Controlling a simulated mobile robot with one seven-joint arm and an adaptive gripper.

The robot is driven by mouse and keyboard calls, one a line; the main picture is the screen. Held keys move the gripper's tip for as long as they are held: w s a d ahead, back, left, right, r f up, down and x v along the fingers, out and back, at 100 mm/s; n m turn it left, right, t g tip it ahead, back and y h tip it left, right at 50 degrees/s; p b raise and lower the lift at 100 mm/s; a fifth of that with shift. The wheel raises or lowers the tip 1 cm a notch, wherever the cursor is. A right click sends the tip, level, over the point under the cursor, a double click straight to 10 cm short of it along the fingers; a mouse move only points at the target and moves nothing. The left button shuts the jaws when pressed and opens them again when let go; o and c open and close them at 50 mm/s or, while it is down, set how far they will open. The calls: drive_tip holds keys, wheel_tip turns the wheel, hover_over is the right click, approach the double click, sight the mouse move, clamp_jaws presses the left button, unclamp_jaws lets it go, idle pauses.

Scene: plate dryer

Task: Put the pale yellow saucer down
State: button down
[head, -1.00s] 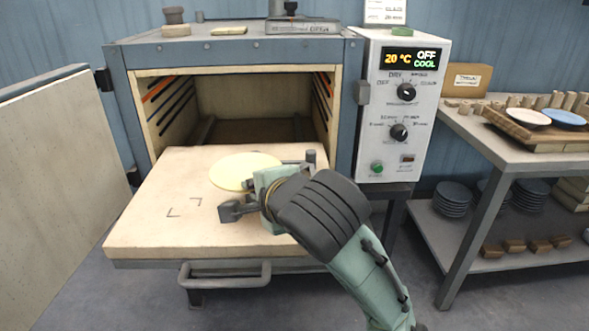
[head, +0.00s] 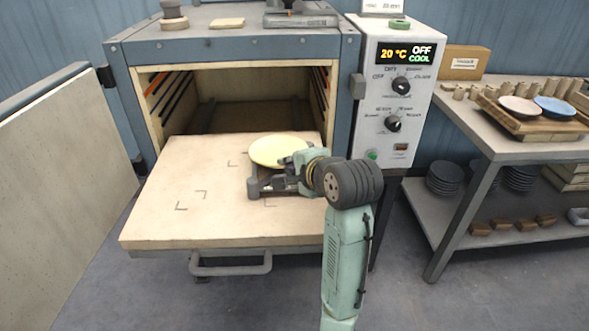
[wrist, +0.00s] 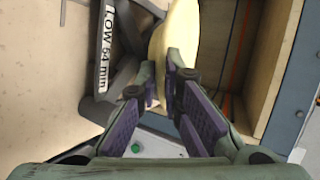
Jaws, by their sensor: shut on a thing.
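The pale yellow saucer (head: 279,150) is over the back right part of the pale pulled-out shelf (head: 165,225) in front of the dryer. In the wrist view, my gripper (wrist: 160,88) is shut on the saucer (wrist: 180,35), which shows as a narrow band between the two purple-padded fingers. The saucer looks about level in the head view.
The dryer (head: 235,45) stands open behind the shelf, its door (head: 60,165) swung left. The control box (head: 395,110) is to the right. Dark corner marks (head: 190,198) are on the shelf, whose left and front parts are clear. A side table (head: 500,147) holds plates on boards.

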drive_tip(key=shift+w+d, duration=0.2)
drive_tip(key=shift+w, duration=0.05)
drive_tip(key=f, duration=0.2)
drive_tip(key=shift+w+d+f+p, duration=0.2)
drive_tip(key=shift+w+f+p, duration=0.1)
drive_tip(key=shift+f, duration=0.45)
drive_tip(key=c, duration=1.7)
unclamp_jaws()
